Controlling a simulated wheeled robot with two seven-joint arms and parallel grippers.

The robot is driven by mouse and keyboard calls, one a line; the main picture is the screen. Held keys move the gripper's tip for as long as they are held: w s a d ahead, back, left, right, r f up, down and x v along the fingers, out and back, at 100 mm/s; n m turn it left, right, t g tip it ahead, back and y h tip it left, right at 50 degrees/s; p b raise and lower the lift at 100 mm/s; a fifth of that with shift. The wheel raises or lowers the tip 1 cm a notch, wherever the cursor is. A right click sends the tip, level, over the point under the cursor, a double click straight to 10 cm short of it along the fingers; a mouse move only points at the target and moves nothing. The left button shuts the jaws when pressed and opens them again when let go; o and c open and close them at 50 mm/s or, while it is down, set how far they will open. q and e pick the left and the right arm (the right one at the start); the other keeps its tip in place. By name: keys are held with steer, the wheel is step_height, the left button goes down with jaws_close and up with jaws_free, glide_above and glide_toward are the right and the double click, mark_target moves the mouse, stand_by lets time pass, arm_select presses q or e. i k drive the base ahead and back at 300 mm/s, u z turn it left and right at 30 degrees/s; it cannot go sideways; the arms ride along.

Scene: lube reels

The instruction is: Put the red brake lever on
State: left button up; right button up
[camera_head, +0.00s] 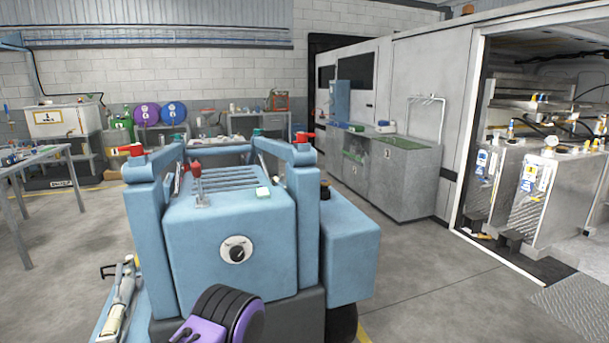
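Red handles also sit on top of the left post (133,150) and the right post (303,136). I cannot tell for sure which red part is the brake lever. No gripper fingers can be made out. A purple and black part (220,318) shows at the bottom edge; I cannot tell whether it is mine.
A grey tool-like item (124,298) lies at the machine's lower left. A grey cabinet (400,180) stands behind to the right, and an open bay with metal tanks (545,190) is at far right. A work table (35,156) is at left. The floor (440,290) at right is clear.

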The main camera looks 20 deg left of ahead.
mark_target(196, 169)
steer(key=z, duration=0.65)
steer(key=i, duration=3.3)
steer(key=u, duration=3.95)
steer(key=k, duration=0.55)
steer(key=z, duration=0.25)
steer(key=i, duration=0.65)
steer(key=z, duration=0.05)
